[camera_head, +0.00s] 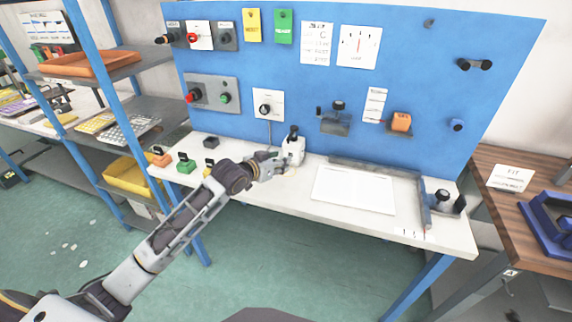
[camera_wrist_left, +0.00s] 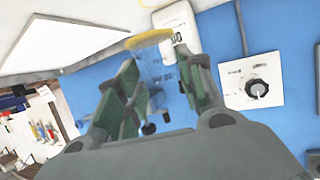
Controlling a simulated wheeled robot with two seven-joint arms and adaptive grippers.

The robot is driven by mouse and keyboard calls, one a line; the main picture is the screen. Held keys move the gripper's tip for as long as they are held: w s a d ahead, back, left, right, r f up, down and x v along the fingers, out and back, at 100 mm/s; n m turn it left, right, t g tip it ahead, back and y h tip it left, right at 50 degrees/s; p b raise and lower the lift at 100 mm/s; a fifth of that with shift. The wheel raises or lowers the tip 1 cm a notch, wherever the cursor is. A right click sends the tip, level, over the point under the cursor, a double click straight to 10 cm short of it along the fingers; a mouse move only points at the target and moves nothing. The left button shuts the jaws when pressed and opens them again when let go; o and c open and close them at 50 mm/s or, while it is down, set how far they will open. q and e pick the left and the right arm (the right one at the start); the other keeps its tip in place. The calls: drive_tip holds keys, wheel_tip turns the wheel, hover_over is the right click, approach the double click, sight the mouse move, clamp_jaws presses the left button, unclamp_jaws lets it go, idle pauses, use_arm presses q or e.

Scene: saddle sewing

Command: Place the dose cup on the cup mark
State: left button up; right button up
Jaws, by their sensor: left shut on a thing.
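My left gripper (camera_head: 277,162) is just above the white table, beside the white dispenser (camera_head: 293,148) with its black top. In the left wrist view its green-padded fingers (camera_wrist_left: 160,95) are closed around a clear, bluish dose cup (camera_wrist_left: 157,72). The cup is hard to make out in the head view. A yellow ring (camera_wrist_left: 150,39) shows at the cup's far end in the wrist view, and a faint yellow outline lies under the gripper in the head view. I cannot tell whether the cup touches the table. My right gripper is out of view.
A white sheet (camera_head: 353,190) lies right of the gripper, with a grey rail (camera_head: 375,167) behind it. Orange and green button blocks (camera_head: 186,163) stand at left. The blue panel (camera_head: 290,70) rises behind the table. A white dial plate (camera_head: 267,105) hangs on it.

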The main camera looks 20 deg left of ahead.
use_arm(q)
drive_tip(key=shift+w+d, duration=0.1)
drive_tip(key=shift+w, duration=3.7)
drive_tip(key=shift+f, duration=1)
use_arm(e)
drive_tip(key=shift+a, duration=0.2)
use_arm(q)
drive_tip(key=shift+f, duration=2.05)
drive_tip(key=shift+w+f, duration=0.1)
drive_tip(key=shift+f, duration=0.35)
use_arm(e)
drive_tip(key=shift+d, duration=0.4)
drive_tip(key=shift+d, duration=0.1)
use_arm(q)
drive_tip(key=shift+f, duration=0.1)
